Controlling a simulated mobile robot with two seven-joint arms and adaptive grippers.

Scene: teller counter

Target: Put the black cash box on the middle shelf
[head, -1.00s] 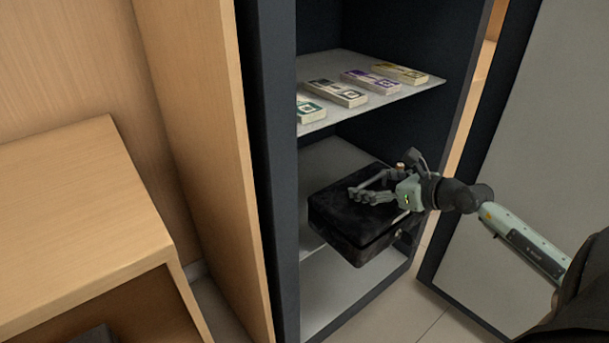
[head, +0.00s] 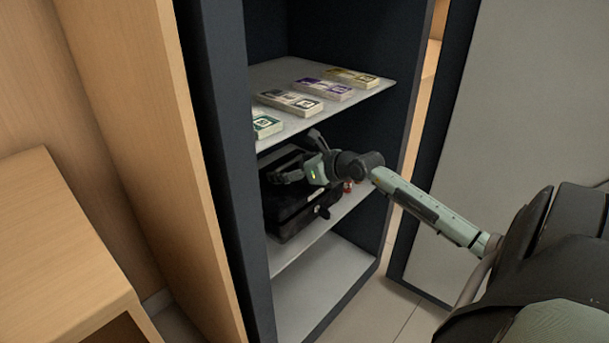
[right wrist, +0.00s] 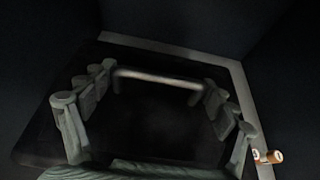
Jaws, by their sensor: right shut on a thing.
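The black cash box (head: 296,214) is inside the open dark cabinet, over the middle shelf (head: 330,222), toward its left side. Its front face shows; I cannot tell whether its bottom rests on the shelf or is slightly above it. My right gripper (head: 288,176) is on top of the box and shut on it. In the right wrist view the fingers of my right gripper (right wrist: 150,112) flank the dark top of the box (right wrist: 150,135), with a pale bar between them. My left gripper is not in view.
The upper shelf (head: 365,95) bears several banded note bundles (head: 290,103), close above my gripper. Small rolls (head: 347,186) lie on the middle shelf right of the box, also in the right wrist view (right wrist: 267,156). The bottom level (head: 335,282) is clear. The open door (head: 500,120) stands right.

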